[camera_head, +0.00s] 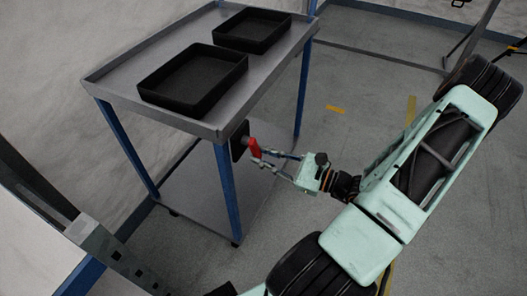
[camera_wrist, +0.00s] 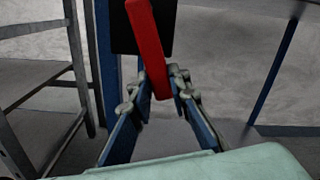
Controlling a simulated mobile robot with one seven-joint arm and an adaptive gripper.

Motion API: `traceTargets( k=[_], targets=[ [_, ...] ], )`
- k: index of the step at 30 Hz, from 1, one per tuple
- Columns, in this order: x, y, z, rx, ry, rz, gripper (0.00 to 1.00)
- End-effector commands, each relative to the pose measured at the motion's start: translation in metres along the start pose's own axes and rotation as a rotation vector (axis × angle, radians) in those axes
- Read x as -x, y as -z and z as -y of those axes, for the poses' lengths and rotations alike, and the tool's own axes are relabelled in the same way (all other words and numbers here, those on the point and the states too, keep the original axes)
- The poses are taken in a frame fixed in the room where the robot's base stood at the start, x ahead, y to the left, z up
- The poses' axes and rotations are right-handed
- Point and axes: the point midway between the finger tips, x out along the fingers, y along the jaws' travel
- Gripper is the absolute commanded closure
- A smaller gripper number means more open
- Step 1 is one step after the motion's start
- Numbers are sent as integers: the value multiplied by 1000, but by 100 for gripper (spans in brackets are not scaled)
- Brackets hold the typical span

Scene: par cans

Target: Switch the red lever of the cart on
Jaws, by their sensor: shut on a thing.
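The cart (camera_head: 215,128) has a grey tray top and blue legs and stands at the left in the head view. Its red lever (camera_head: 254,148) sits on a black plate (camera_head: 239,141) at the cart's near right corner, below the top. In the wrist view the red lever (camera_wrist: 151,47) runs from the top edge down between the fingers, slightly tilted, in front of the black plate (camera_wrist: 125,38). My gripper (camera_head: 268,156) is shut on the lever's lower end; its fingers (camera_wrist: 158,92) lie on both sides of it.
Two black trays (camera_head: 195,77) (camera_head: 252,29) lie on the cart top. A blue cart leg (camera_head: 228,190) stands just left of the lever. The grey floor (camera_head: 350,90) right of the cart is open. A metal frame (camera_head: 395,62) stands at the back.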

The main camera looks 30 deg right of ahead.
Motion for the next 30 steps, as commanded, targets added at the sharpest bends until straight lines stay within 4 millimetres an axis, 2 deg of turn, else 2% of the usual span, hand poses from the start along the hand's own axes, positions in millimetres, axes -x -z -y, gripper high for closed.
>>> traceTargets(
  k=[11,12,17,26,30],
  targets=[
    [0,0,-2,-12,0,0,100],
    [0,0,-2,-13,0,0,83],
    [0,0,-1,-11,0,0,65],
    [2,0,-1,-9,0,-1,65],
    [15,1,0,-8,2,-4,65]
  ],
)
